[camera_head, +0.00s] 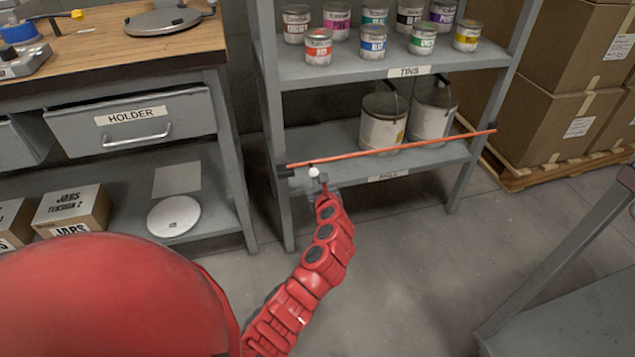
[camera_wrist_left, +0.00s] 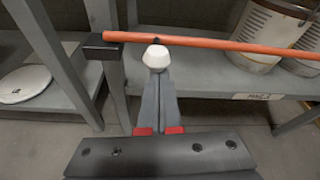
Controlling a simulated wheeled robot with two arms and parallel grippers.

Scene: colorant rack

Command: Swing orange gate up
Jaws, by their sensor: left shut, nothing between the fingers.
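The orange gate (camera_head: 400,149) is a thin bar that spans the front of the lower rack shelf, nearly level, from a dark bracket on the left post to the right post. It also shows in the left wrist view (camera_wrist_left: 220,45). A white knob (camera_wrist_left: 156,56) sits just below the bar near its left end. My left gripper (camera_head: 320,180) is at this end of the bar, below the knob. Its fingers (camera_wrist_left: 157,85) are together, with their tips at the knob and nothing visible between them. My right gripper is not in view.
Two large pails (camera_head: 383,118) stand on the lower shelf behind the bar. Several small tins (camera_head: 372,42) stand on the shelf above. A workbench (camera_head: 120,45) with a drawer is at left. Stacked cartons (camera_head: 565,120) are at right. The floor before the rack is clear.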

